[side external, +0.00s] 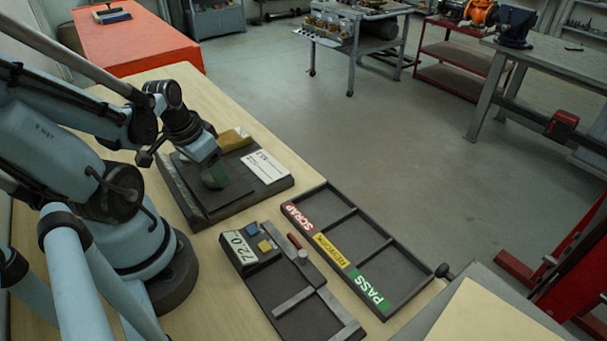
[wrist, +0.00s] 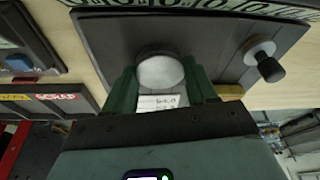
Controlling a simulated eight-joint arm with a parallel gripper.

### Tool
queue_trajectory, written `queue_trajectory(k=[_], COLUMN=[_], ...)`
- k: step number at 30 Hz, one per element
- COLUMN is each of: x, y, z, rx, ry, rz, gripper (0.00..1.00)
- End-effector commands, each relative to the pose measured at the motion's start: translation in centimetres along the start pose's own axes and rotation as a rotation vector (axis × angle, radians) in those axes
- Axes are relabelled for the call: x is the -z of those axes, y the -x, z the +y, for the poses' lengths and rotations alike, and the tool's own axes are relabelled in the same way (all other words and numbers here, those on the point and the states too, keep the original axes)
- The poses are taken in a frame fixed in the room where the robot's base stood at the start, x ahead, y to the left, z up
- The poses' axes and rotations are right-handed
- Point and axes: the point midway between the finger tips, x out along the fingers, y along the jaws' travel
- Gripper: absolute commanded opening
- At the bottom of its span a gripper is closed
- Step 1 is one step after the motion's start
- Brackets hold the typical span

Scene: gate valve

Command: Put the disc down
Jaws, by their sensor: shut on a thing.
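My gripper (side external: 214,178) is low over the dark fixture (side external: 269,185) on the wooden bench, near its middle. In the wrist view its green fingers (wrist: 160,82) are shut on a grey round disc (wrist: 160,71), which shows face-on between them. In the side view the disc is hidden by the gripper, and I cannot tell whether it touches the fixture. The sorting tray (side external: 392,241) has compartments labelled SCRAP, a yellow label and PASS; they look empty.
The fixture carries a white card (side external: 265,166) and a brass-coloured block (side external: 235,139). A knob (wrist: 265,60) stands on it. A gauge box reading 72.0 (side external: 239,247) and a dark tray with a slide (side external: 290,300) lie in front. Bare bench shows behind the fixture.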

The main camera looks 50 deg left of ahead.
Motion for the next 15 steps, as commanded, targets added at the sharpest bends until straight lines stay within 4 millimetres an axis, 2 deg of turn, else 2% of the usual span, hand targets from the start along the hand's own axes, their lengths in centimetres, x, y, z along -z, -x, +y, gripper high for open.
queue_trajectory(k=[3,4,6,9,15], x=[0.00,-0.04,-0.05,-0.06,-0.05], y=[-0.26,-0.31,-0.28,-0.28,-0.27], z=[-0.03,-0.02,-0.01,-0.01,-0.01], rx=[0.000,0.000,0.000,0.000,0.000], ry=[0.000,0.000,0.000,0.000,0.000], rz=[0.000,0.000,0.000,0.000,0.000], gripper=[0.04,0.58,0.69,0.82,0.82])
